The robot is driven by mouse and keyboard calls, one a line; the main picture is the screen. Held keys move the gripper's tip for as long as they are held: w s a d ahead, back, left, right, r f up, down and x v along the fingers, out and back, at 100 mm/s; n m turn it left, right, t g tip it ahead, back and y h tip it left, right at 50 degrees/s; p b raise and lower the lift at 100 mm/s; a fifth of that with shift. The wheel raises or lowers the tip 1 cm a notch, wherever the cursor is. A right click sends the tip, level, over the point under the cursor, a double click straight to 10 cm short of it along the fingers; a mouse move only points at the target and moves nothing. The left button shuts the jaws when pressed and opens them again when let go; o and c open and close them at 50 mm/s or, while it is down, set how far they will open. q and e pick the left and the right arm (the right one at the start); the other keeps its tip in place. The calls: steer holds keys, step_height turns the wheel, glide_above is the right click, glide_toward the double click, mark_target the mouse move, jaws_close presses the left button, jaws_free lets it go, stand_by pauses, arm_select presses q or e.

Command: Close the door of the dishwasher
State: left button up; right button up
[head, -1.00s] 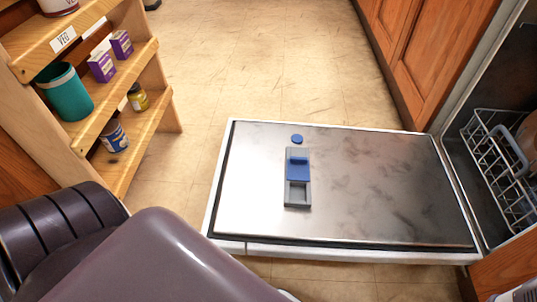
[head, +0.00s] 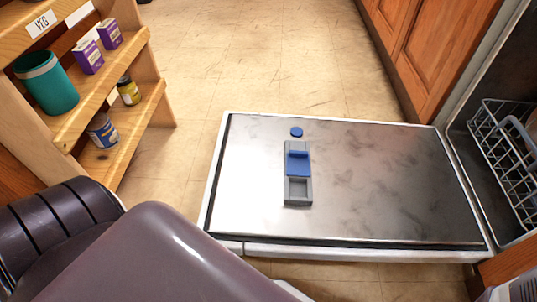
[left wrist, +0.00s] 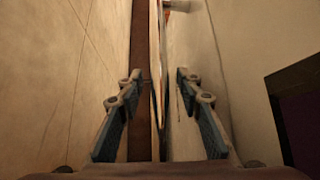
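The dishwasher door (head: 380,180) is open and lies about flat over the floor in the head view. Its steel inner face points up and carries a blue and grey detergent dispenser (head: 298,172). The dishwasher's tub (head: 462,150) is at the right edge. My left arm covers the lower left, and its gripper is hidden in the head view. In the left wrist view my left gripper (left wrist: 158,82) is open, its two fingers apart. A thin upright edge shows between or beyond them; I cannot tell whether it is the door's. My right gripper is not in view.
A wooden shelf (head: 140,112) with a teal canister (head: 48,84), purple boxes and jars stands at the left. A wire rack (head: 500,150) sits inside the dishwasher. Wooden cabinets (head: 415,50) line the upper right. The tiled floor (head: 260,60) beyond the door is clear.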

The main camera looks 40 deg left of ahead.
arm_select(q)
steer(key=shift+c, duration=0.6)
jaws_close()
